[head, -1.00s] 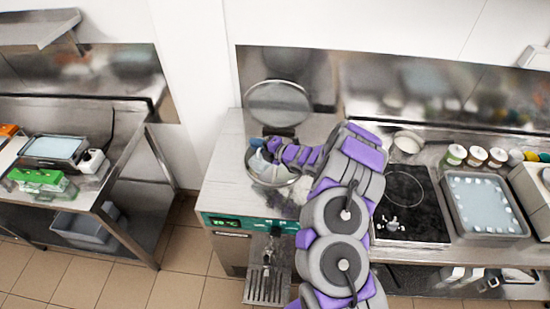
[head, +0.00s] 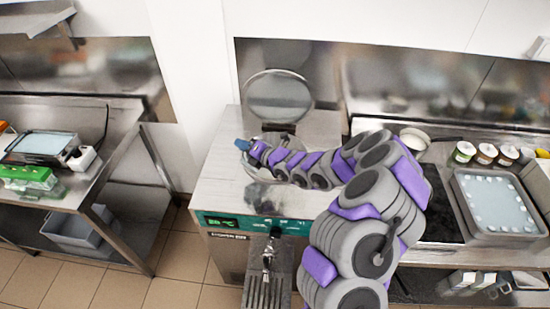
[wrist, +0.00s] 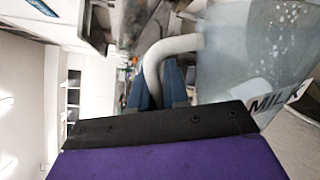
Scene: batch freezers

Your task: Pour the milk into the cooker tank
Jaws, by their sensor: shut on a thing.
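The milk jug (wrist: 265,60) is a translucent pale container with a MILK label, filling the right of the wrist view. My gripper (wrist: 158,85) has blue fingers shut on its light handle (wrist: 178,45). In the head view my gripper (head: 243,146) is over the left side of the cooker tank (head: 250,168). The tank's opening is partly hidden by my arm, and its round lid (head: 278,97) stands raised behind it. I cannot make out the jug clearly in the head view, nor whether milk is flowing.
The cooker's front has a green panel (head: 255,228) and a spout (head: 268,255). A dark cooktop (head: 440,215) and a tray (head: 497,203) lie to the right, with several jars behind. A metal table (head: 85,190) stands at left, across a floor gap.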

